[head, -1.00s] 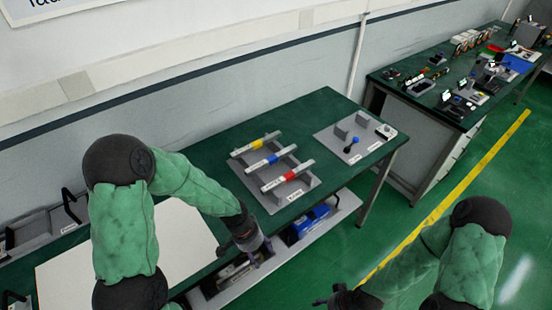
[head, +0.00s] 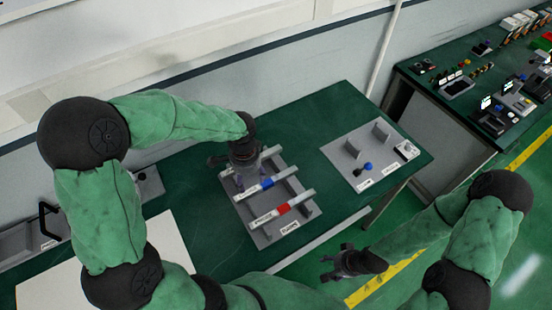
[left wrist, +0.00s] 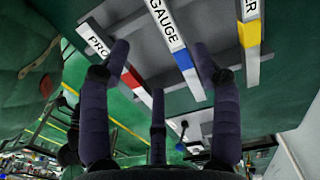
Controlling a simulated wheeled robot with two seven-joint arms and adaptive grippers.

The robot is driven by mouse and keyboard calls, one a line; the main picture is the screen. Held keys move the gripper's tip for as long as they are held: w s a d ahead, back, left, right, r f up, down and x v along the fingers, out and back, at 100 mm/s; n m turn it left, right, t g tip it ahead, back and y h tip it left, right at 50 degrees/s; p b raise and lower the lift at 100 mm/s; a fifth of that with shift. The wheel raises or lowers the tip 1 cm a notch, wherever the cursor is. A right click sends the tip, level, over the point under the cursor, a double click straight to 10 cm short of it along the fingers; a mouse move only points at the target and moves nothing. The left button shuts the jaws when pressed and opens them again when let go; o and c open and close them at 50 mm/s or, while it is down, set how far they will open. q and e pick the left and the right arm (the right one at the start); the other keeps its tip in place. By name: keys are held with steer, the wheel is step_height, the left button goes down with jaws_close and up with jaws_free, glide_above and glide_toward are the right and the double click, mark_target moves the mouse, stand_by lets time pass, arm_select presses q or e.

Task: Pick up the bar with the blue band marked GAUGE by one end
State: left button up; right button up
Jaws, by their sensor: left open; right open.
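The bar with the blue band (head: 268,184) lies across a grey rack (head: 300,219), between the red-banded bar (head: 283,209) and the yellow-banded bar, which my left arm mostly hides in the head view. In the left wrist view its GAUGE label and blue band (left wrist: 183,60) show between my fingers. My left gripper (head: 243,180) is open and empty over the left part of the rack; its fingers (left wrist: 160,62) straddle the GAUGE bar in the picture, and I cannot tell whether they touch it. My right gripper (head: 338,263) is open and empty, off the table's front side.
The red-banded bar (left wrist: 133,78) and yellow-banded bar (left wrist: 249,36) lie close on either side of the GAUGE bar. A white board (head: 120,262) lies left on the table.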

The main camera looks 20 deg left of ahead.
mark_target(250, 193)
arm_select(q)
steer(key=f, duration=0.3)
steer(key=f+b, duration=0.1)
steer(key=f, duration=0.5)
steer(key=shift+s+a+f, duration=0.1)
steer(key=shift+a+f, duration=0.2)
steer(key=shift+f, duration=0.05)
jaws_close()
